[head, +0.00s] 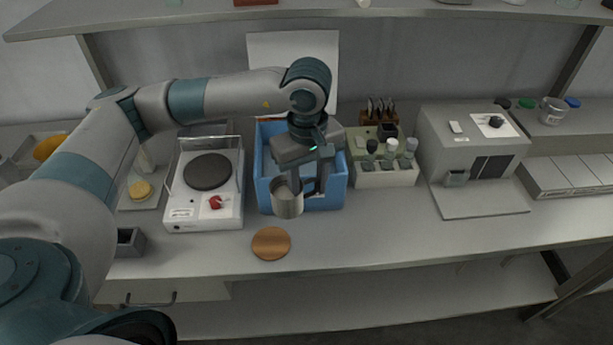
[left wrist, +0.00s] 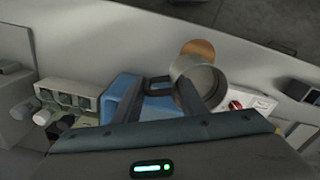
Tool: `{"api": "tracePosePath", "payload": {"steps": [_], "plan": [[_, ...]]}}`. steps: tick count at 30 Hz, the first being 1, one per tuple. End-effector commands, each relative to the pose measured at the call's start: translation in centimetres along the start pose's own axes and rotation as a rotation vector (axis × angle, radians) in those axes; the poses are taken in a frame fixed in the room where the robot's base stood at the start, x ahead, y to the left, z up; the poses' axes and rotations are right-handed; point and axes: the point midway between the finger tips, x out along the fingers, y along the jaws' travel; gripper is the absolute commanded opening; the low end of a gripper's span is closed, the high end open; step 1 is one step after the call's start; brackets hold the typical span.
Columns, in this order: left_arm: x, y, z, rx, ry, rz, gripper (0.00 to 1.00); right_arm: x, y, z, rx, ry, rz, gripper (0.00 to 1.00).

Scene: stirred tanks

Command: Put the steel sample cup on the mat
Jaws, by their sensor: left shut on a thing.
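The steel sample cup (head: 287,199) is a grey metal cup held upright in front of the blue bin, above the bench. My left gripper (head: 314,188) is shut on it at its right side, seemingly by the handle. In the left wrist view the cup (left wrist: 199,82) shows its open round mouth, with my left gripper's fingers (left wrist: 168,92) beside it. The mat is a round brown disc (head: 271,243) lying bare on the bench near the front edge, below and slightly left of the cup. It also shows in the left wrist view (left wrist: 198,48), partly hidden by the cup. My right gripper is not in view.
A blue bin (head: 334,197) stands behind the cup. A white hot plate (head: 204,212) is at the left and a grey open box (head: 129,242) at the front left. A vial rack (head: 385,177) and a grey machine (head: 462,150) stand right. The bench front right of the mat is clear.

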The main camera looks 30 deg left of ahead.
Motion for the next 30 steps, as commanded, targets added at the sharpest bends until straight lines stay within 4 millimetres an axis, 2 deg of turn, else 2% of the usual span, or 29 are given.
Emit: {"api": "tracePosePath", "payload": {"steps": [9, 15, 20, 30], "plan": [[0.5, -1.5, 3.0, 0.631, -0.008, -0.008, 0.0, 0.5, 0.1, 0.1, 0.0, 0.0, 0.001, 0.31], [0.7, -2.1, 4.1, 0.872, -0.015, -0.011, 0.0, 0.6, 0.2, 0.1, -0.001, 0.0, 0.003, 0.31], [0.8, -2.3, 4.4, 0.939, -0.017, -0.013, 0.0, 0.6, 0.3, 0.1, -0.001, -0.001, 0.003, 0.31], [0.7, -2.3, 4.4, 0.942, -0.016, -0.013, 0.0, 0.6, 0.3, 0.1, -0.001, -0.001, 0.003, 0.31]]}}
